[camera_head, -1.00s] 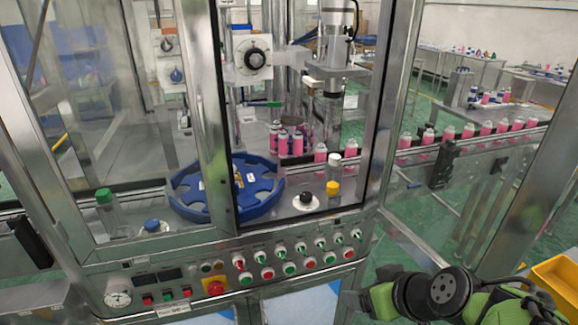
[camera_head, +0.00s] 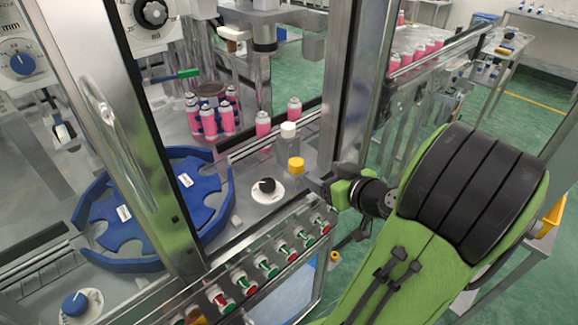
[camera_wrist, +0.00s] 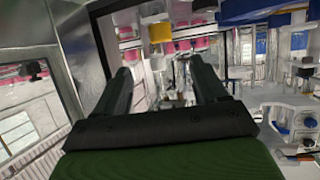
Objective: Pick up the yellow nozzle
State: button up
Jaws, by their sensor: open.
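The yellow nozzle (camera_head: 296,164) sits upright on the machine deck, just inside the front opening, with a white-capped clear bottle (camera_head: 289,146) behind it. My gripper (camera_head: 312,183) reaches in from the right at the opening, close to the nozzle's right side. In the wrist view, my gripper (camera_wrist: 160,72) shows two dark fingers spread apart with nothing between them. The yellow nozzle (camera_wrist: 160,33) appears beyond the fingertips, roughly centred in the gap. I cannot tell the exact distance between them.
A black knob on a white disc (camera_head: 267,187) stands left of the nozzle. The blue rotary plate (camera_head: 105,265) and several pink cans (camera_head: 208,122) are farther left. The metal door post (camera_head: 352,90) rises close by the arm. Buttons line the front panel (camera_head: 268,268).

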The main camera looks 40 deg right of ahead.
aim_at(298, 163)
jog(key=x, duration=1.3)
jog(key=shift+a+f, duration=0.1)
jog(key=c, duration=1.2)
jog(key=shift+o, duration=0.2)
notch_tip(298, 163, up, 10)
jog(key=p, duration=0.3)
